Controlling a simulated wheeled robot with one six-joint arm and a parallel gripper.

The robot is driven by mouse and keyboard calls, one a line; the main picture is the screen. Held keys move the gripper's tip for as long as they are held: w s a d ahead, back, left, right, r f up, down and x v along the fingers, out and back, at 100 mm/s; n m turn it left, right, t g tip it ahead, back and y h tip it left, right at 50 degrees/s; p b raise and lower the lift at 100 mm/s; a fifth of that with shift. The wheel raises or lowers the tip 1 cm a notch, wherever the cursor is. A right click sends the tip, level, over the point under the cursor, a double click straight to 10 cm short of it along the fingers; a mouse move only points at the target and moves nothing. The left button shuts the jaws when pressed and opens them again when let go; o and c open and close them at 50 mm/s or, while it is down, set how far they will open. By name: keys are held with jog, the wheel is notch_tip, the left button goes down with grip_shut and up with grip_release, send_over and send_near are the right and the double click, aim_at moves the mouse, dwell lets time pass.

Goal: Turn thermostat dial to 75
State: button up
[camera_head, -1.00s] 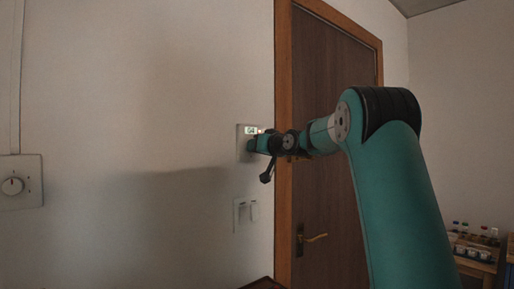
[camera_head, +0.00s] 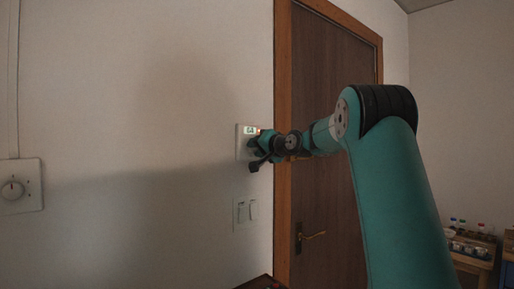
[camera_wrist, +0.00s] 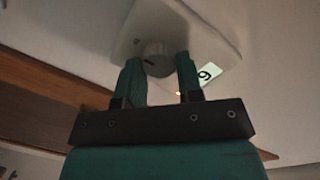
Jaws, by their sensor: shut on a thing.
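The thermostat (camera_head: 241,143) is a pale plate on the wall left of the door, with a small lit green display (camera_head: 250,129) at its top. In the wrist view the plate (camera_wrist: 205,25) is tilted. Its round grey dial (camera_wrist: 157,57) has a dark mark and sits between my fingers. My gripper (camera_head: 256,144) is at the thermostat, and in the wrist view my gripper (camera_wrist: 158,68) is shut on the dial. The display in the wrist view (camera_wrist: 207,74) shows part of a digit like 9 or 6; the full reading is hidden or too small to tell.
A double light switch (camera_head: 246,211) is below the thermostat. A wooden door (camera_head: 335,130) with a handle (camera_head: 312,237) is to the right. Small bottles stand on a wooden shelf (camera_head: 470,257) at the lower right.

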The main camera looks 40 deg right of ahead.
dwell(0.3)
jog(key=o, duration=0.9)
jog(key=shift+s, duration=0.15)
jog(key=s+b, duration=0.2)
jog(key=s, duration=0.3)
jog(key=s+r+b, duration=0.1)
jog(key=s, duration=0.5)
jog(key=s+a+b, duration=0.1)
jog(key=s+b, duration=0.1)
jog(key=s, duration=0.4)
jog(key=shift+r+b, duration=0.25)
jog(key=shift+b, duration=0.1)
